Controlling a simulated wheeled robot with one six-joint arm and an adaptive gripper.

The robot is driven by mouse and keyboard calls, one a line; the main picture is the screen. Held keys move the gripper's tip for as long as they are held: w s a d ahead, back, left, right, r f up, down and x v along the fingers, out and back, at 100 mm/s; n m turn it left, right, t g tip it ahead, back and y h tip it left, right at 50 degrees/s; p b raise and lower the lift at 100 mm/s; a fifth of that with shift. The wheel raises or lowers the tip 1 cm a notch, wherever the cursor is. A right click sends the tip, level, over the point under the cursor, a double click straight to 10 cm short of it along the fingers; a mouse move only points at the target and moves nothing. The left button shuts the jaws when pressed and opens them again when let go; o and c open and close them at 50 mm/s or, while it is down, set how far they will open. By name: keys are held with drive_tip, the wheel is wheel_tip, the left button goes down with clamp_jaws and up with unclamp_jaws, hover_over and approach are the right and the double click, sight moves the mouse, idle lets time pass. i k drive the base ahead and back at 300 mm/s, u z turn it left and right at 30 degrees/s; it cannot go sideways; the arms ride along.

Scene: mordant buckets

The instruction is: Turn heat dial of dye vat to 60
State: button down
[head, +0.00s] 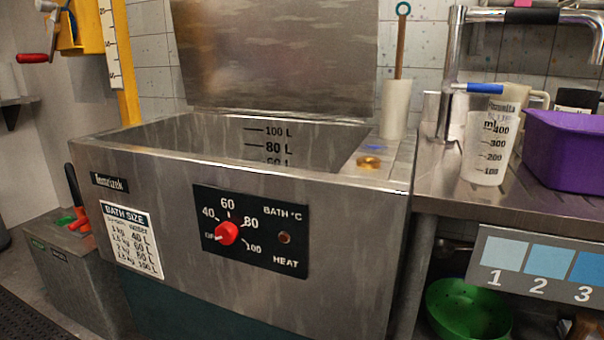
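The dye vat (340,215) is a large steel tub with its lid raised at the back. On its front is a black heat panel (262,262) marked OFF, 40, 60, 80 and 100, with "BATH °C" and "HEAT". The heat dial (228,233) is a red knob at the left of this panel. Its small white mark points left toward OFF. The 60 label is straight above the knob. A small round lamp (284,238) right of the dial looks dark. My gripper is not in this view, and nothing covers the dial.
A bath size chart (131,238) is on the vat front. At the right is a steel counter (440,180) with a measuring jug (486,145) and purple bin (570,150). The vat front is unobstructed.

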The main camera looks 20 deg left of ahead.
sight(226, 232)
drive_tip(key=u, duration=1.55)
drive_tip(key=k, duration=1.2)
drive_tip(key=z, duration=0.45)
drive_tip(key=i, duration=0.8)
drive_tip(key=z, duration=0.35)
